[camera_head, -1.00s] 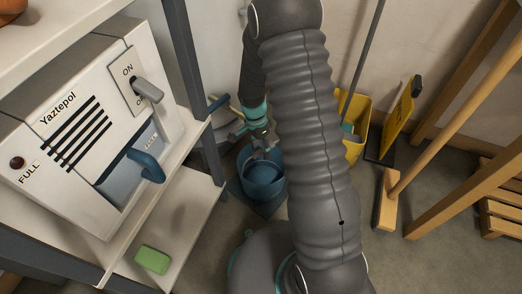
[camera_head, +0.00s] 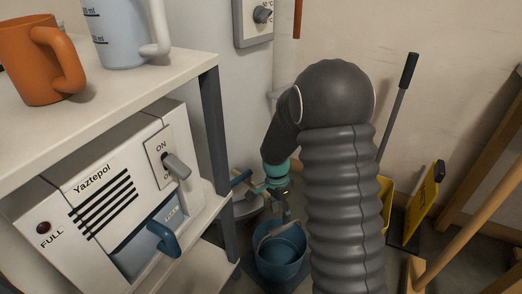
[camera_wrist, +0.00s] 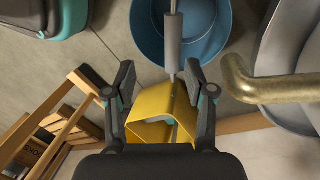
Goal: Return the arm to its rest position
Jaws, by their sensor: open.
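My arm (camera_head: 345,200) rises in the middle of the head view, bends at the elbow and reaches down to the left. My gripper (camera_head: 279,203) hangs above the blue bucket (camera_head: 290,262) on the floor. In the wrist view my gripper (camera_wrist: 158,78) has its two dark fingers spread apart, with nothing held between them. The blue bucket (camera_wrist: 150,45) shows beyond the fingertips, with its grey handle grip (camera_wrist: 173,40) in front of it. I cannot tell whether a finger touches the handle.
A brass pipe (camera_wrist: 275,88) and grey basin are close at the right in the wrist view. A yellow bucket (camera_wrist: 150,130) stands nearby. At left, shelving (camera_head: 215,130) carries the Yaztepol machine (camera_head: 70,250), orange mug (camera_head: 30,75) and jug (camera_head: 118,40). A yellow sign (camera_head: 424,205) stands right.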

